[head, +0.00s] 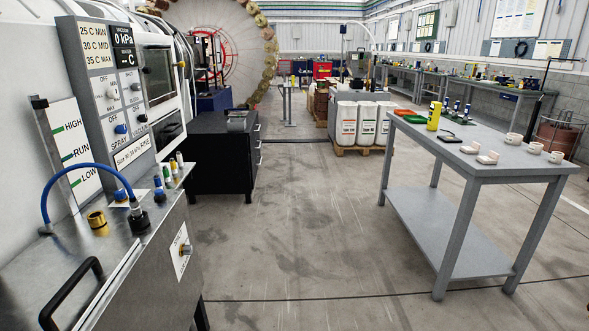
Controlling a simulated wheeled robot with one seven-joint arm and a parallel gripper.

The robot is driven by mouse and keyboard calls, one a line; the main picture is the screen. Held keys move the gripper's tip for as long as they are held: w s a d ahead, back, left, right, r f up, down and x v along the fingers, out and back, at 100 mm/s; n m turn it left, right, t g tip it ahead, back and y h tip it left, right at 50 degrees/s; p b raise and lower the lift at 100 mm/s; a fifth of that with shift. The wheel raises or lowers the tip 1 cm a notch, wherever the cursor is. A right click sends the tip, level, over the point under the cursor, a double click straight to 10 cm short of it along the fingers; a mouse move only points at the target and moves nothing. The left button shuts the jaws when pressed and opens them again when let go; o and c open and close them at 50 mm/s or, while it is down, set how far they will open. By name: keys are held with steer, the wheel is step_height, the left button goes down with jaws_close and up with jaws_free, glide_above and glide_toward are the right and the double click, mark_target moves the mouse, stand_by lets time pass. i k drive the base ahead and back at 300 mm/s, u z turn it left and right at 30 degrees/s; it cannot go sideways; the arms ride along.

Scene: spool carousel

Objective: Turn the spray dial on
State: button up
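The spray dial is a small blue knob (121,129) above the word SPRAY on the grey control panel (80,62) at the upper left of the head view. OFF is printed above it; which way the knob points is too small to tell. My gripper is not in view.
Below the panel is a metal bench top (90,250) with a blue hose (62,178), a brass fitting (97,222) and a black handle (68,290). A black cabinet (215,155) stands behind. A grey table (500,170) is at right. The floor between is clear.

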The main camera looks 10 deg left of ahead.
mark_target(120, 129)
steer(key=u, duration=0.05)
steer(key=i, duration=1.15)
steer(key=u, duration=0.65)
steer(key=i, duration=1.1)
steer(key=u, duration=1.15)
steer(key=i, duration=0.7)
steer(key=u, duration=0.35)
